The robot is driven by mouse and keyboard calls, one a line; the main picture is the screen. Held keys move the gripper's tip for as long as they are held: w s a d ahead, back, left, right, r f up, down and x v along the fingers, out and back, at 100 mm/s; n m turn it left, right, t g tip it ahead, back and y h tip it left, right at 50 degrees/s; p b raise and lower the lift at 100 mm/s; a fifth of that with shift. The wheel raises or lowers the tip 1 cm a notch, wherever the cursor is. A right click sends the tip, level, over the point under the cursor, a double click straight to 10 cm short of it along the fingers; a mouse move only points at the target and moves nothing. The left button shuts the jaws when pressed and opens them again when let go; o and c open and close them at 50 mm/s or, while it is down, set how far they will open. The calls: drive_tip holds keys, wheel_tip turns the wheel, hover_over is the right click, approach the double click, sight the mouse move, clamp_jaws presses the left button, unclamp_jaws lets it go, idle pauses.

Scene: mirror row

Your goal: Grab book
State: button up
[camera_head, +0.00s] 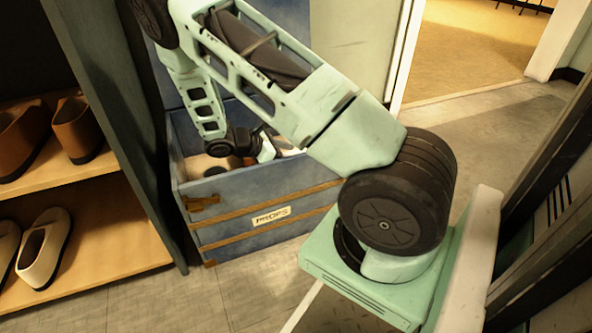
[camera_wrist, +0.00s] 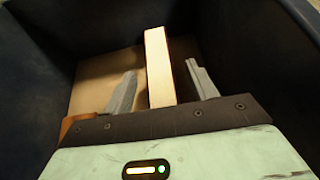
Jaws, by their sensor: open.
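The likely book (camera_wrist: 158,50) is a narrow pale, cream-coloured block seen edge-on in the wrist view. My gripper (camera_wrist: 162,68) is open, with one grey finger on each side of this block. Gaps show between the block and both fingers. In the head view my arm reaches down into a blue chest (camera_head: 245,215) labelled "PROPS". There the fingers and the book cannot be made out clearly.
The chest's dark walls surround my gripper in the wrist view. A tan flat surface (camera_wrist: 100,72) and an orange-brown item (camera_wrist: 78,126) lie at the left. A shelf (camera_head: 110,275) with several shoes stands left of the chest. An open doorway is at the upper right.

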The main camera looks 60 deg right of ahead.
clamp_jaws()
